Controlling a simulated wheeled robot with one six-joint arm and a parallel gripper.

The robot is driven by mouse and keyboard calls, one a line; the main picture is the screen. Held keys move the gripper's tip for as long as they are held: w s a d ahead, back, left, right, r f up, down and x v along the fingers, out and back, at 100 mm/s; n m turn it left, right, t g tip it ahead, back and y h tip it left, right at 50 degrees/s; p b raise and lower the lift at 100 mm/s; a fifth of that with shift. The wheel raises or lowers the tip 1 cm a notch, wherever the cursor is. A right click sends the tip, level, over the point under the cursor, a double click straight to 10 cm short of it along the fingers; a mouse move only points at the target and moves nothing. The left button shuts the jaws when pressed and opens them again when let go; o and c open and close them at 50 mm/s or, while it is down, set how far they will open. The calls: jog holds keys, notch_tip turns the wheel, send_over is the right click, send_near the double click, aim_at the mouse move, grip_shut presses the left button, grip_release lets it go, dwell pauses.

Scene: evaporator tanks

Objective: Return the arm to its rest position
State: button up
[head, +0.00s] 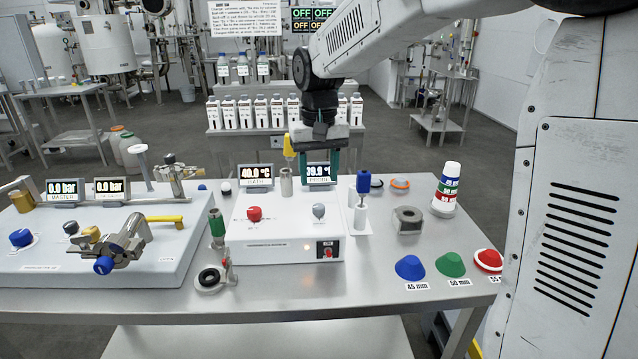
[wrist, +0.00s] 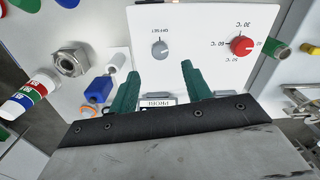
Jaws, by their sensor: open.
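My arm reaches in from the upper right in the head view. My gripper (head: 319,178) points down over the back of the white control box (head: 285,240), in front of or around the probe display (head: 319,169), which reads 39.9 °C. In the wrist view my gripper's green fingers (wrist: 158,72) stand apart with nothing held between them. The PROBE label (wrist: 158,105) shows between them. I cannot tell whether the fingers touch the display.
A bath display (head: 256,172) reading 40.0 °C and a metal socket (head: 286,182) stand close left of my gripper. A blue-topped part (head: 363,186) stands close right. A metal nut (head: 407,220), coloured cones (head: 450,265) and a striped bottle (head: 446,190) are farther right. Bottles (head: 261,112) line a shelf behind.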

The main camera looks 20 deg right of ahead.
dwell(0.5)
jog(key=s+d+n+t, duration=0.1)
jog(key=s+d, duration=0.2)
jog(key=s, duration=2.7)
jog(key=shift+s, duration=0.25)
dwell(4.2)
